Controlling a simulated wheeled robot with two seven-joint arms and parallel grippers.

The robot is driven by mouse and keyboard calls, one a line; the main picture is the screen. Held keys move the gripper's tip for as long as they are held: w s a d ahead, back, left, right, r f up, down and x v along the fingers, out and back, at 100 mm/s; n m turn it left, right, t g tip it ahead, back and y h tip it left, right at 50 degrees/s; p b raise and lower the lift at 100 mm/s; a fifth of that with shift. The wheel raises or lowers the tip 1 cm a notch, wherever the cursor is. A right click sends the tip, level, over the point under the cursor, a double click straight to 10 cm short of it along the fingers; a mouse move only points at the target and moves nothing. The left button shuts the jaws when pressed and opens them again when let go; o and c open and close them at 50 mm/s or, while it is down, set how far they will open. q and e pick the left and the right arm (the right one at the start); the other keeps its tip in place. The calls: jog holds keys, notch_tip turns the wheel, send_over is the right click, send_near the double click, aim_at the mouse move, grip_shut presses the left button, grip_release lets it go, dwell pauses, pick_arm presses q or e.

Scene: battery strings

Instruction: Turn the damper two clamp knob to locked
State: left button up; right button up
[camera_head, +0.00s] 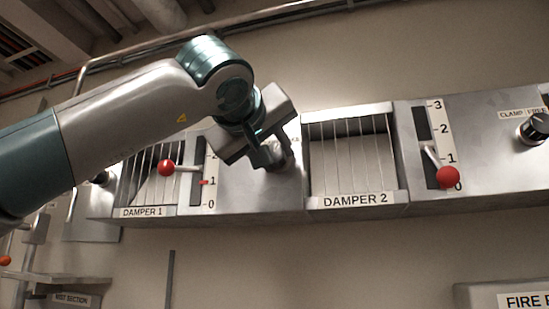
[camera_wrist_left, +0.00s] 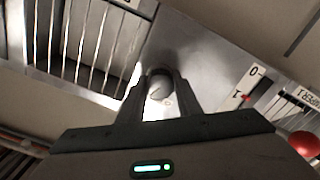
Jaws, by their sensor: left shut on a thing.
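My left gripper (camera_head: 276,153) is shut on a round knob between the damper 1 scale and the damper 2 grille. The knob shows between the fingers (camera_wrist_left: 160,78) in the left wrist view as a pale round end (camera_wrist_left: 160,90); the gripper mostly hides it and its label in the head view. The damper 2 grille (camera_head: 350,150) is right of my gripper. Right of it, a red-balled lever (camera_head: 447,176) stands low on its scale, between 0 and 1. Farther right is a black clamp knob (camera_head: 535,128), labelled "CLAMP: FREE", untouched. My right gripper is out of view.
A pipe (camera_head: 270,14) runs along the wall above. The wall below the panels is mostly clear.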

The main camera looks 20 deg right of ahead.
pick_arm(q)
jog(key=n+b, duration=0.3)
jog(key=n, duration=0.6)
jog(key=shift+b, duration=0.3)
jog(key=shift+f+n, duration=0.1)
jog(key=shift+n, duration=0.4)
jog(key=n+b, duration=0.1)
jog(key=n, duration=0.2)
jog(key=shift+n+b, duration=0.3)
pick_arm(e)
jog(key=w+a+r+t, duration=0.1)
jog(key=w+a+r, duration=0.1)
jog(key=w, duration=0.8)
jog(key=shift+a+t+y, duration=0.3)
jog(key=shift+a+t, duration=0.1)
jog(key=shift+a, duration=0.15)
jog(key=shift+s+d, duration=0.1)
pick_arm(q)
jog(key=o, duration=1)
jog(key=shift+a, duration=0.1)
